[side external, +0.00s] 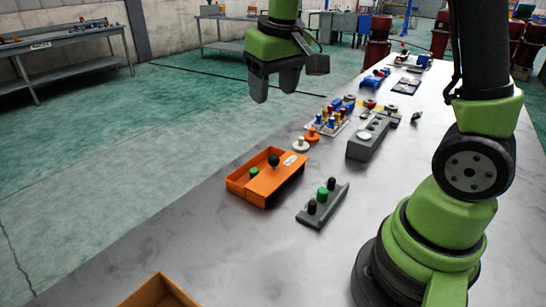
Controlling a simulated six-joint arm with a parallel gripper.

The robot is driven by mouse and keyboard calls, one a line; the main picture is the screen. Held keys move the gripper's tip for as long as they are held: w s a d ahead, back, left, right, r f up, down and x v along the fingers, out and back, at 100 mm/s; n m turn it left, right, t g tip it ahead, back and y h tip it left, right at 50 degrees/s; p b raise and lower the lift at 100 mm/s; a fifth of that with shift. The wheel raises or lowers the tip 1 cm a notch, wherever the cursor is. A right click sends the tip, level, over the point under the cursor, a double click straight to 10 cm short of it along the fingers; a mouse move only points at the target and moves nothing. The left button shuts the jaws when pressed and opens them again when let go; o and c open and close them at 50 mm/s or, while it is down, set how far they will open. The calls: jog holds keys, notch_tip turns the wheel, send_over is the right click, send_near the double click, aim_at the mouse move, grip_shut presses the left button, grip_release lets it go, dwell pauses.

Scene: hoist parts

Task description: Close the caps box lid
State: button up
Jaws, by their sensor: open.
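An orange box (264,200), which I take to be the caps box, stands on the grey table left of centre. An orange panel with a black knob (274,160) and a white label (291,160) covers its right part. The label is too small to read. The left part is uncovered, and a green cap (253,172) shows there. My gripper (274,92) is open and empty. It points down, high above the table and apart from the box, which appears below it in the picture.
A grey block with black and green caps (321,200) stands just right of the box. Orange and white discs (302,144), a grey fixture (368,140) and a rack of coloured parts (330,120) stand behind. Another orange box (158,292) is at the bottom edge. The table's left front is clear.

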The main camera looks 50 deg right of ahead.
aim_at(273, 156)
jog(key=w+d+f+g, duration=0.1)
jog(key=d+f, duration=0.1)
jog(key=f, duration=0.4)
jog(key=w+d+f, duration=0.2)
jog(key=f, duration=0.5)
jog(key=w+d+f+g+h, duration=0.1)
jog(key=w+d+f, duration=0.1)
jog(key=f, duration=0.5)
jog(key=shift+d+f+n+g, duration=0.15)
jog(key=shift+d+n+g, duration=0.15)
jog(key=shift+n, duration=0.1)
